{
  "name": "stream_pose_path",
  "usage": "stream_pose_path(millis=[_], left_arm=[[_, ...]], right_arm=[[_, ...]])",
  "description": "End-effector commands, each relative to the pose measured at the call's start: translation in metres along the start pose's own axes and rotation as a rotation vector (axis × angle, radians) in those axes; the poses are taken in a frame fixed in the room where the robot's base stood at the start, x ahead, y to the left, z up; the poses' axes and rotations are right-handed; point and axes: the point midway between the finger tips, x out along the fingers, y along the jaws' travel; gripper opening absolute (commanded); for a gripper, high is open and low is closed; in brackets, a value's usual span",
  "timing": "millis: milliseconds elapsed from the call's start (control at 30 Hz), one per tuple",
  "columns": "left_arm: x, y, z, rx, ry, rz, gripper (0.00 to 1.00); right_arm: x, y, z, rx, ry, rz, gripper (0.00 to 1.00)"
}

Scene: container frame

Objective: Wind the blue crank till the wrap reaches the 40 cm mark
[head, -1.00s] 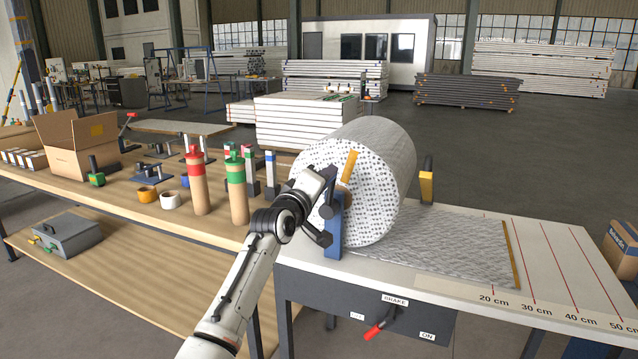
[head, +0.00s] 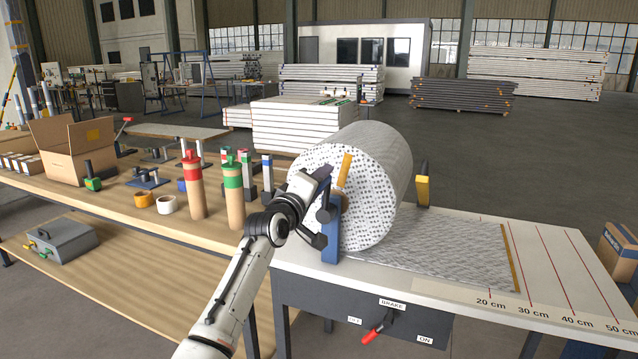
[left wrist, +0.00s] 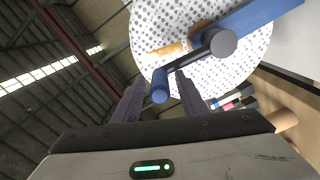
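The blue crank (left wrist: 160,86) runs from a dark hub (left wrist: 224,43) at the face of the large patterned wrap roll (head: 378,178). My left gripper (left wrist: 160,96) is at the crank, its two fingers on either side of the handle, with a gap showing on both sides. In the head view my left gripper (head: 321,176) is in front of the roll and hides part of the crank. The unrolled wrap (head: 440,250) lies flat on the table, its orange end strip (head: 513,258) between the 20 cm and 40 cm marks, close to the 30 cm line. My right gripper is out of view.
A blue post (head: 331,240) holds the roll's near end. A red-handled brake lever (head: 373,334) sits on the table's front panel. The measuring table (head: 550,270) is clear right of the strip.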

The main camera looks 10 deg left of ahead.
Motion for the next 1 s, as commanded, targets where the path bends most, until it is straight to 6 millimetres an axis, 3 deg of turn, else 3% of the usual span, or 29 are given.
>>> stream_pose_path(millis=[267,700,1000], left_arm=[[-0.015,0.0,0.002,-0.001,-0.001,0.001,0.39],[-0.08,-0.001,0.0,0.0,0.001,0.0,0.39],[-0.102,-0.001,0.0,0.0,0.001,-0.001,0.39]], right_arm=[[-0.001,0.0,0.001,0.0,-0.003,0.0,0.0],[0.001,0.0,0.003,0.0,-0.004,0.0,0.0],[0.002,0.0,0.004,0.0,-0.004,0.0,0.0]])
